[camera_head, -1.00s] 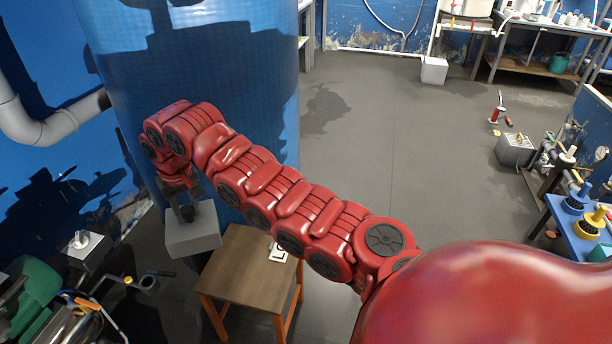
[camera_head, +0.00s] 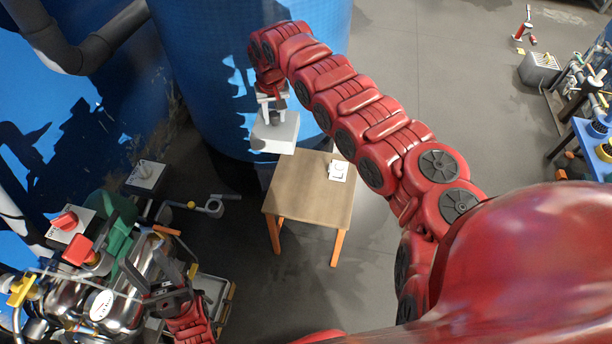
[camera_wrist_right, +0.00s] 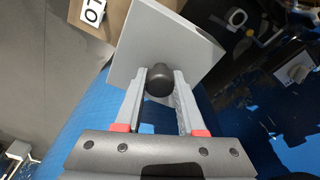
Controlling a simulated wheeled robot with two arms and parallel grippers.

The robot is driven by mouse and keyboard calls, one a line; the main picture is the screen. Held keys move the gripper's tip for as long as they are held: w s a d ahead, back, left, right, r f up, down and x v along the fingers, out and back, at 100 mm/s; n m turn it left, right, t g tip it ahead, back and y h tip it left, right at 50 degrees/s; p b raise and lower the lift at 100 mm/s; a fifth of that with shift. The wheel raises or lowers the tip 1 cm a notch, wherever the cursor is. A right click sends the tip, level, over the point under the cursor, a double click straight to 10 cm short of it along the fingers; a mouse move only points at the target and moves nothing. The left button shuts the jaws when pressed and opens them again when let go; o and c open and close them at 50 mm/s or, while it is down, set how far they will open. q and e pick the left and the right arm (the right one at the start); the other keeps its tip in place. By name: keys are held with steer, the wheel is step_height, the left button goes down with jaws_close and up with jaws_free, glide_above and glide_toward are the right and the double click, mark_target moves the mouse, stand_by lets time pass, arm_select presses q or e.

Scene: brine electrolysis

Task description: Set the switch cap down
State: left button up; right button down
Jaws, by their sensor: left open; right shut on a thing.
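The switch cap (camera_head: 275,133) is a pale grey box with a dark round knob on top. My right gripper (camera_head: 268,98) is shut on that knob and holds the cap in the air, by the far left side of a small wooden table (camera_head: 300,197). In the right wrist view, the fingers (camera_wrist_right: 159,78) sit on both sides of the knob, and the cap (camera_wrist_right: 150,40) looks tilted in the picture. My left gripper (camera_head: 158,280) is open and empty, low on the left in front of the machinery.
A white card with dark marks (camera_head: 338,171) lies at the table's far right; the rest of the top is bare. A blue tank (camera_head: 220,70) stands behind. A grey switch box (camera_head: 147,175), a red-knobbed box (camera_head: 66,222) and metal machinery (camera_head: 100,305) fill the left.

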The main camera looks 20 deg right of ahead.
mark_target(273, 127)
steer(key=shift+m, duration=0.4)
steer(key=f+p, duration=0.1)
steer(key=f, duration=0.1)
steer(key=f+p, duration=0.4)
steer(key=shift+s+a, duration=0.2)
steer(key=shift+a, duration=0.2)
steer(key=s+a+f+p, duration=0.1)
steer(key=s+f+p, duration=0.55)
steer(key=s, duration=0.45)
steer(key=s+a+f+p, duration=0.1)
steer(key=s+f+p, duration=0.5)
steer(key=s, duration=0.4)
steer(key=shift+w+d+f+b, duration=0.8)
steer(key=shift+w+b, duration=1.3)
steer(key=shift+w, duration=0.4)
steer(key=shift+w+d+f+b, duration=0.65)
steer(key=shift+w+d+b, duration=0.15)
steer(key=shift+w+b, duration=1.5)
steer(key=shift+w+d+f+b, duration=0.8)
steer(key=shift+w+b, duration=1.15)
steer(key=shift+w, duration=0.7)
steer(key=shift+r, duration=0.1)
